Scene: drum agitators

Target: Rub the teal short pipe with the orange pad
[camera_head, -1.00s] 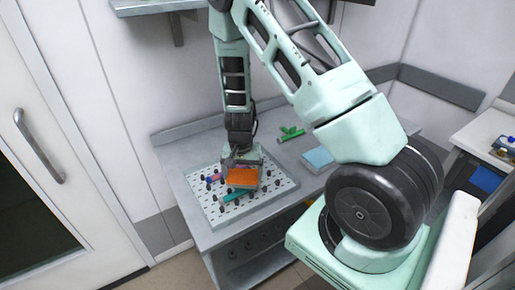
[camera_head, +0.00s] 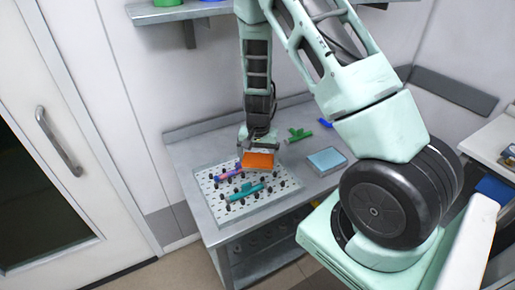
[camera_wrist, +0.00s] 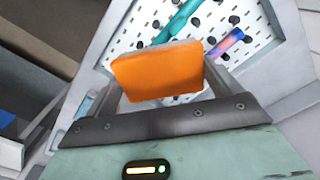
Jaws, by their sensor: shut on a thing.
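My gripper (camera_head: 259,147) is shut on the orange pad (camera_head: 258,160), above the back right part of a white pegboard (camera_head: 279,193). The pad also fills the middle of the wrist view (camera_wrist: 158,73). The teal short pipe (camera_head: 246,192) lies among black pegs on the board, in front of the pad in the head view. In the wrist view the teal pipe (camera_wrist: 180,20) shows just past the pad, partly hidden by it. I see a gap between pad and pipe in the head view.
A purple and red pipe (camera_head: 228,174) lies on the board behind the teal one. A green part (camera_head: 299,135), a small blue part (camera_head: 325,122) and a light blue box (camera_head: 326,160) sit on the grey table to the right. A shelf (camera_head: 178,12) hangs above.

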